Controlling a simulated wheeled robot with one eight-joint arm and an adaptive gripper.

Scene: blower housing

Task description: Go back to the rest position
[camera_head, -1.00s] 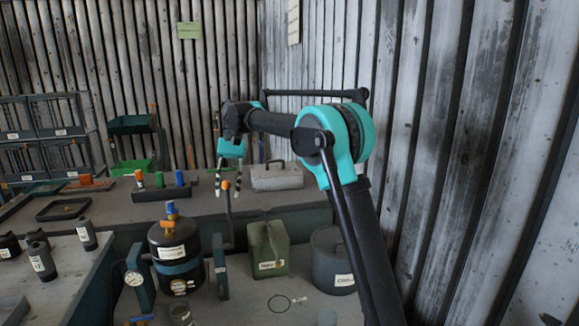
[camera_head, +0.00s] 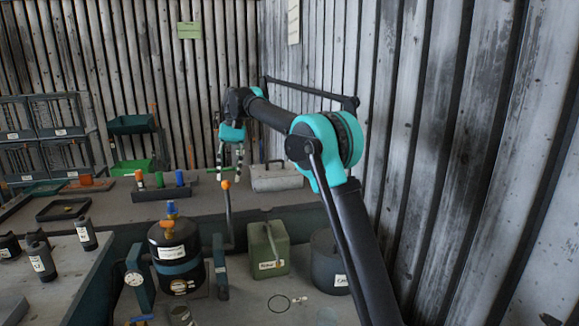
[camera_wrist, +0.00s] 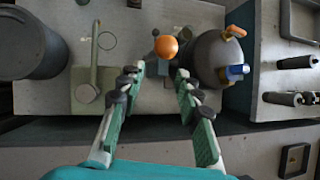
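My gripper (camera_head: 230,165) hangs fingers down from my raised arm, above the rear bench in the head view. In the wrist view my gripper (camera_wrist: 158,72) shows two green and grey fingers spread apart with nothing between them. An orange ball knob (camera_wrist: 166,47) on a lever lies beyond the fingertips. The same knob (camera_head: 226,185) shows just below the gripper in the head view, apart from it as far as I can tell.
A black tank (camera_head: 172,246) with blue and orange valves, a green canister (camera_head: 268,250) and a dark cylinder (camera_head: 326,262) stand on the front bench. A grey case (camera_head: 276,178) and a rack of coloured pieces (camera_head: 164,192) sit behind. The corrugated wall (camera_head: 450,140) is right of my arm.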

